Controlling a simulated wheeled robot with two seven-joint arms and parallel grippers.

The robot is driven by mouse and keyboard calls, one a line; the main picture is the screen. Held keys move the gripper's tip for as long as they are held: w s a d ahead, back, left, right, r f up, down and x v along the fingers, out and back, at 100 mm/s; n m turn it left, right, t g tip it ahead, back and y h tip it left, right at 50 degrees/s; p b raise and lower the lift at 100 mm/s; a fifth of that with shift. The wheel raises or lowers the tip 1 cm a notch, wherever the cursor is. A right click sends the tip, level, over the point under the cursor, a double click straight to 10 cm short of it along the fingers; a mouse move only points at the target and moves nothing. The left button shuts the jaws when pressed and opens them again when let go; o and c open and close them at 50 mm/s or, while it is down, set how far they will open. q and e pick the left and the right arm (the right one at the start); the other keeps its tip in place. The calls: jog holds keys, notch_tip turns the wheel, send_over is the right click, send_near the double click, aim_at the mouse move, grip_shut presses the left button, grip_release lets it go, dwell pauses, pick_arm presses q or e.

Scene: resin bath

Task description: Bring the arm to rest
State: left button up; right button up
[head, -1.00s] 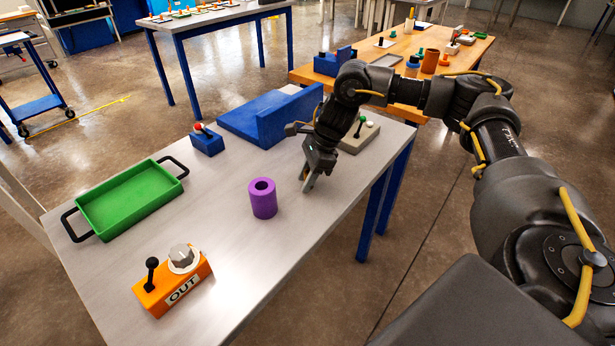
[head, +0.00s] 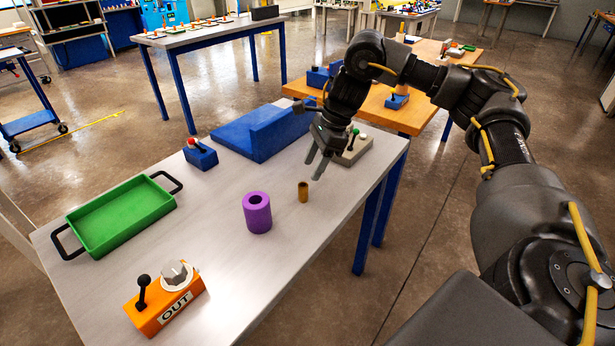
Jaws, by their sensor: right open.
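My right gripper (head: 317,165) is open and empty. It hangs above the right part of the grey table (head: 215,262), its fingers pointing down. A small brown cylinder (head: 303,192) stands upright on the table just below and left of the fingertips, apart from them. A purple hollow cylinder (head: 257,213) stands upright to its left. My right arm reaches in from the right side of the head view. My left gripper is not in view.
A green tray (head: 171,205) with black handles, an orange OUT box (head: 165,309) with a lever and knob, a blue lever box (head: 201,157), a blue angled block (head: 238,140) and a grey switch box (head: 354,150) share the table. A wooden table (head: 412,115) stands behind.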

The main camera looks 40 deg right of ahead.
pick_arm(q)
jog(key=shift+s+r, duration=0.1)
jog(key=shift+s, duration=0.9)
pick_arm(e)
jog(key=shift+v, duration=0.8)
